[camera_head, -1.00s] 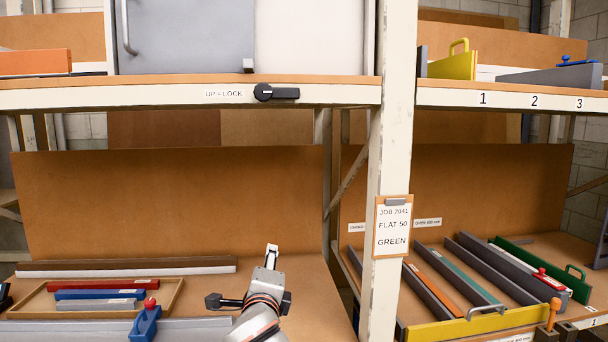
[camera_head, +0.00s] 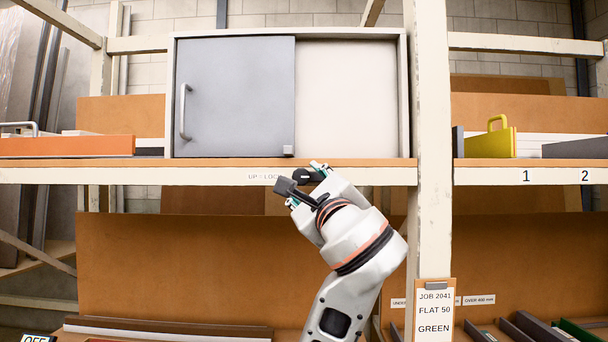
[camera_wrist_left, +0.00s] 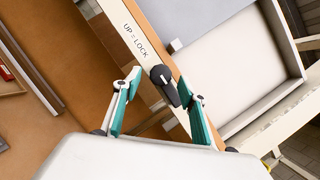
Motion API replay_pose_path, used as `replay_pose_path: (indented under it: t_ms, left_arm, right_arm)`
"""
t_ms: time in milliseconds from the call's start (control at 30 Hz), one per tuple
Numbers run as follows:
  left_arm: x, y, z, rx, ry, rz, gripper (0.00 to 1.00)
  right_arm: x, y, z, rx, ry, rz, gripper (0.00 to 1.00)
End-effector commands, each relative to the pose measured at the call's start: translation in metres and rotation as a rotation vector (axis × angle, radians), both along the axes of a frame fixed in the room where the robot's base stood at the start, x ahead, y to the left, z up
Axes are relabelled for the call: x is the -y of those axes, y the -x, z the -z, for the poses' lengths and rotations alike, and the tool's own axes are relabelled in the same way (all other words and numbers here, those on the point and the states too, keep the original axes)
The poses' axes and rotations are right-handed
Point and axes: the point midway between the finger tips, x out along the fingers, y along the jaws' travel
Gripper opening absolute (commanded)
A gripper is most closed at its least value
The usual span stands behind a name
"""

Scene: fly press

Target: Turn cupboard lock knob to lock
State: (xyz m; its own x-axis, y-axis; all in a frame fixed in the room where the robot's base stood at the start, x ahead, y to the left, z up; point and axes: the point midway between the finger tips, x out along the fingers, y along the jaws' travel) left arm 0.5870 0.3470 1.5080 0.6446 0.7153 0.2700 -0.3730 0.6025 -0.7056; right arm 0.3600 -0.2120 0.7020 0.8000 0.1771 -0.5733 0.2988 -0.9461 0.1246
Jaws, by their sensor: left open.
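The black lock knob (camera_head: 308,177) is on the white front edge of the shelf, right of a label (camera_wrist_left: 135,41) reading "UP = LOCK". In the left wrist view the knob (camera_wrist_left: 164,82) has its lever lying along the edge, pointing away from the label. My left gripper (camera_head: 304,185) is at the knob, open, and partly hides it in the head view. In the wrist view its green-padded fingers (camera_wrist_left: 159,97) stand apart on either side of the lever; contact cannot be told. The cupboard (camera_head: 403,100) above has a grey door (camera_head: 240,95) at its left. My right gripper is not in view.
A white upright post (camera_head: 430,130) stands right of my left arm, with a job card (camera_head: 434,310) on it. An orange piece (camera_head: 65,146) and a yellow-handled piece (camera_head: 488,143) lie on the shelf.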

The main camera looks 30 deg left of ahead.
Motion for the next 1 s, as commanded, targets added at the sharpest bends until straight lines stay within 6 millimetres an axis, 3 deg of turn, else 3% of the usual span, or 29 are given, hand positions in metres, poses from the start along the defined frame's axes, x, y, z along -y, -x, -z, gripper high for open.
replay_pose_path:
  t_ms: [300,633,667,800,1000]
  left_arm:
    - [-0.027,-0.025,-0.011,0.001,0.0,0.001,0.42]
    - [-0.03,-0.027,-0.011,0.001,0.001,0.002,0.42]
    - [-0.03,-0.027,-0.011,0.001,0.001,0.002,0.37]
    - [-0.03,-0.027,-0.011,0.001,0.001,0.002,0.01]
    - [-0.03,-0.028,-0.01,0.0,0.002,0.001,0.0]
  right_arm:
    - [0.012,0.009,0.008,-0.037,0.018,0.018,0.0]
    - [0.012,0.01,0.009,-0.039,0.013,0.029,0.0]
    - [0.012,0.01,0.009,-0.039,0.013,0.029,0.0]
    - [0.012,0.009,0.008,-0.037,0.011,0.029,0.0]
    - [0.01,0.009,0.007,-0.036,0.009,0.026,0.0]
